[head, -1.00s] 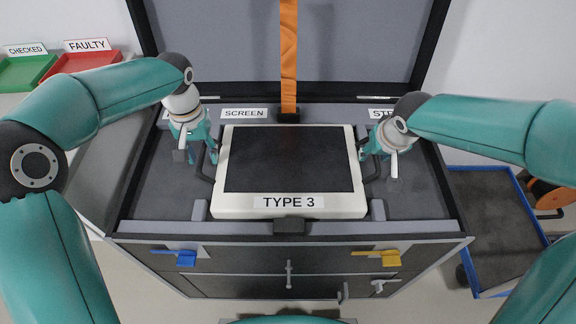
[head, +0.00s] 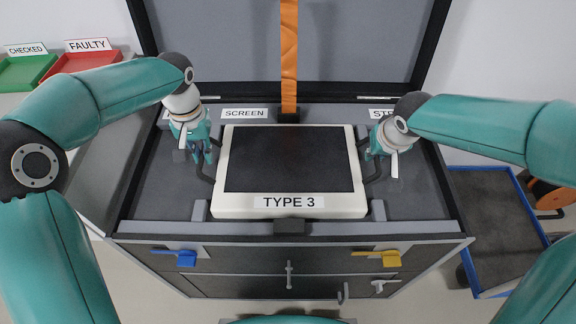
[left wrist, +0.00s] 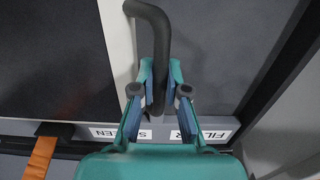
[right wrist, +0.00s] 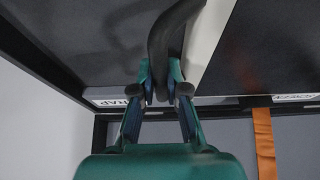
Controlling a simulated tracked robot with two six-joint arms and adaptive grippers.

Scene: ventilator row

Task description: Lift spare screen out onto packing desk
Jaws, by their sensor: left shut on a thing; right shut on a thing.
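The spare screen (head: 289,163) is a white-framed panel with a dark face and a "TYPE 3" label. It lies in the open grey case (head: 425,195), with a black handle on each side. My left gripper (head: 202,155) is shut on its left handle; in the left wrist view the gripper (left wrist: 160,95) has its fingers around the black handle bar (left wrist: 153,30). My right gripper (head: 370,155) is at the right handle; in the right wrist view the gripper (right wrist: 160,92) is closed around that bar (right wrist: 165,35). The packing desk cannot be made out for certain.
The case lid (head: 375,45) stands open behind, with an orange strap (head: 289,60) hanging down. Blue (head: 187,258) and yellow (head: 391,258) latches are on the case front. Green (head: 25,70) and red (head: 85,62) trays sit at left. A blue-edged cart (head: 490,215) stands at right.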

